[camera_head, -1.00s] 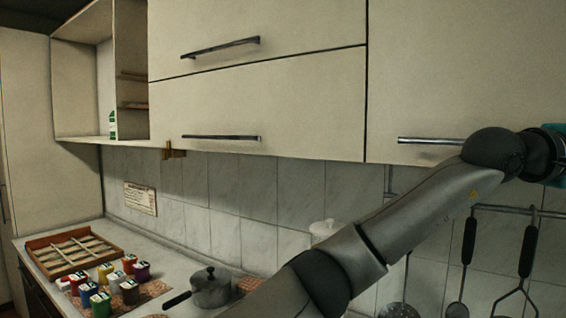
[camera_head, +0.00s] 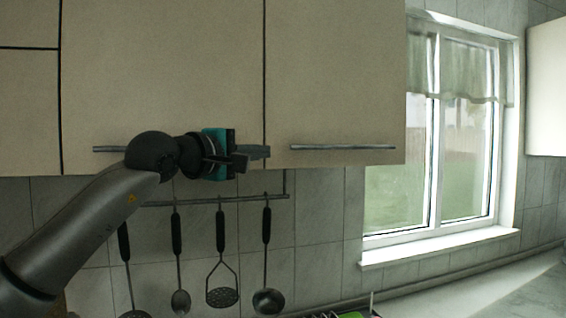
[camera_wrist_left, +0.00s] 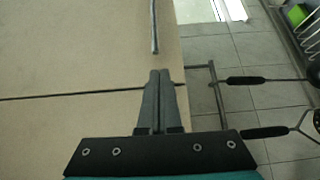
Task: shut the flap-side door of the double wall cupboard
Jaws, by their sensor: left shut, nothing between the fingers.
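The double wall cupboard fills the upper part of the head view. Its flap-side door (camera_head: 165,75) is the left one, with a bar handle (camera_head: 108,149) partly hidden behind my arm. The other door (camera_head: 335,75) has a bar handle (camera_head: 342,147). Both doors look flush, with a thin dark seam between them. My left gripper (camera_head: 262,152) is at the lower edge of the doors, its fingertips near the seam. In the left wrist view its fingers (camera_wrist_left: 159,80) are together and empty, over the seam; whether they touch the doors I cannot tell. My right gripper is not in view.
Below the cupboard, a rail (camera_head: 220,201) carries several hanging utensils, including a masher (camera_head: 221,283) and a ladle (camera_head: 268,300). A window (camera_head: 435,130) is to the right. Flap fronts (camera_head: 28,100) are at the left edge.

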